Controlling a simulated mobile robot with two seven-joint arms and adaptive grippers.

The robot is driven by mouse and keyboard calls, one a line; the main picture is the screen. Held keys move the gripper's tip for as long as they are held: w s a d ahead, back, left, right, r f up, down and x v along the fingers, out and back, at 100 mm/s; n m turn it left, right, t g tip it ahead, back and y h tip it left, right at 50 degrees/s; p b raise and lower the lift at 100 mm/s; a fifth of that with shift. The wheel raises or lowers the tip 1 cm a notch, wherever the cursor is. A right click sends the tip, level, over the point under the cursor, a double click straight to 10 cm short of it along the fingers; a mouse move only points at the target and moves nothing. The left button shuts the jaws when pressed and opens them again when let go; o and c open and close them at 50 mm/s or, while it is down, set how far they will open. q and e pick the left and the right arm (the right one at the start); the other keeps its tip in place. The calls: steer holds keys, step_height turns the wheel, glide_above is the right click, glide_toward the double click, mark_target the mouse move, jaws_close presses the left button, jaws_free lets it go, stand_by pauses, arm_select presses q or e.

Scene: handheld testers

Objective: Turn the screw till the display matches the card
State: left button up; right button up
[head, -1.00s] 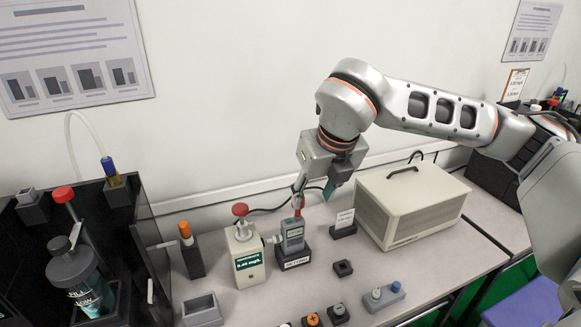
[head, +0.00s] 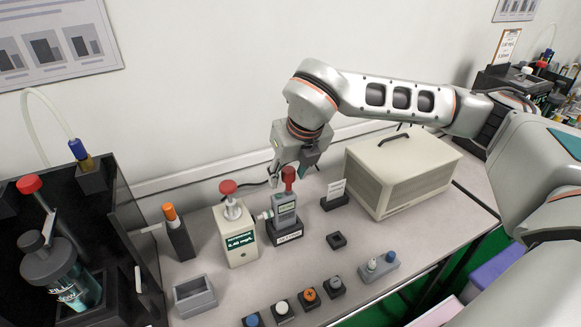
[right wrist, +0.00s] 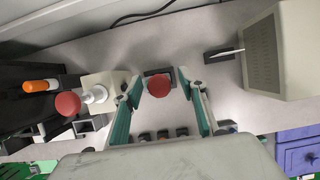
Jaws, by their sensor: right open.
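A grey handheld tester (head: 286,212) with a small display stands upright in a dark labelled base (head: 286,237). A red knob (head: 289,175) is on its top; the display's digits are too small to read. A white card (head: 337,188) stands in a dark holder to its right, its print unreadable. My right gripper (head: 287,180) is at the tester's top, open. In the right wrist view the red knob (right wrist: 159,85) sits between the spread teal fingers (right wrist: 160,92), with gaps on both sides. My left gripper is not in view.
A cream box (head: 236,240) with a green mg/L panel and red knob stands left of the tester. A cream case (head: 400,180) is behind right. An orange-capped item (head: 178,232), grey tray (head: 194,296) and several small buttons lie around.

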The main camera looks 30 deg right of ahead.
steer(key=shift+f, duration=0.1)
steer(key=shift+w, duration=0.1)
jaws_close()
steer(key=c, duration=0.7)
jaws_free()
jaws_close()
steer(key=n+y, duration=0.1)
steer(key=n, duration=0.2)
steer(key=shift+d, duration=0.1)
steer(key=shift+n+y, duration=0.3)
steer(key=shift+n, duration=0.3)
steer(key=shift+n+g+y+p, duration=0.55)
steer(key=shift+n+y, duration=0.15)
steer(key=shift+n, duration=1.4)
